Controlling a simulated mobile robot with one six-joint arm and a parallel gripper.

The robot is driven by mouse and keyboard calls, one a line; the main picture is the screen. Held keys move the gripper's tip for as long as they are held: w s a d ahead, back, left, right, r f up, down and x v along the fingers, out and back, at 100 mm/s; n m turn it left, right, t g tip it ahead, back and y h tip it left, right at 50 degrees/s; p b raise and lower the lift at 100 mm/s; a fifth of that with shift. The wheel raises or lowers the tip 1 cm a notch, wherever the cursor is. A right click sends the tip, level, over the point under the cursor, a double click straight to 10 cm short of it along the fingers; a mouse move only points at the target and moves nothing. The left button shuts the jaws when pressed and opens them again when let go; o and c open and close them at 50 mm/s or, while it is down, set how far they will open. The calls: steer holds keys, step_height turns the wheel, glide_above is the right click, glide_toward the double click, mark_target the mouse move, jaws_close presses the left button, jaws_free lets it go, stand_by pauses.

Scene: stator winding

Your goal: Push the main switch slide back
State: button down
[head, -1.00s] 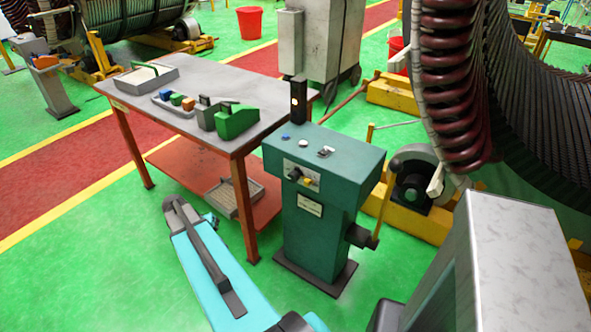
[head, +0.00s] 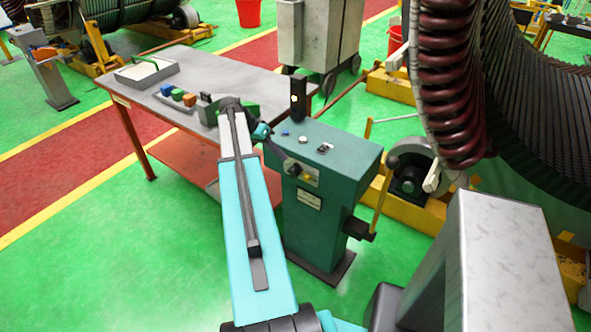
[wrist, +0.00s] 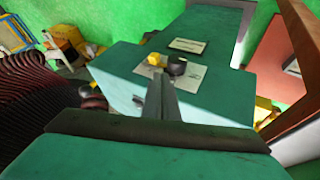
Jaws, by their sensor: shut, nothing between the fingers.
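The green control console (head: 325,215) stands right of the table. Its front plate (head: 312,180) carries a yellow knob (head: 307,177); the wrist view shows the yellow knob (wrist: 155,59) beside a black knob (wrist: 177,66). A small black-and-white switch (head: 325,148) sits on the console top. No label shows which control is the main switch slide. My gripper (head: 287,164) is shut and empty, close in front of the front plate. In the wrist view my gripper (wrist: 164,78) points at the plate near the black knob. I cannot tell whether it touches.
A blue button (head: 285,134), a white button (head: 303,139) and a black lamp post (head: 297,98) stand on the console top. A grey table (head: 190,62) with several coloured blocks is left. A yellow lever (head: 381,205) is at the console's right side.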

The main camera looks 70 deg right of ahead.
mark_target(306, 177)
steer(key=shift+p+x, duration=1.65)
steer(key=shift+x, duration=3.35)
steer(key=shift+s+a+f+b, duration=0.15)
steer(key=shift+s+a+b, duration=0.1)
steer(key=shift+s+b, duration=0.55)
steer(key=shift+s, duration=0.25)
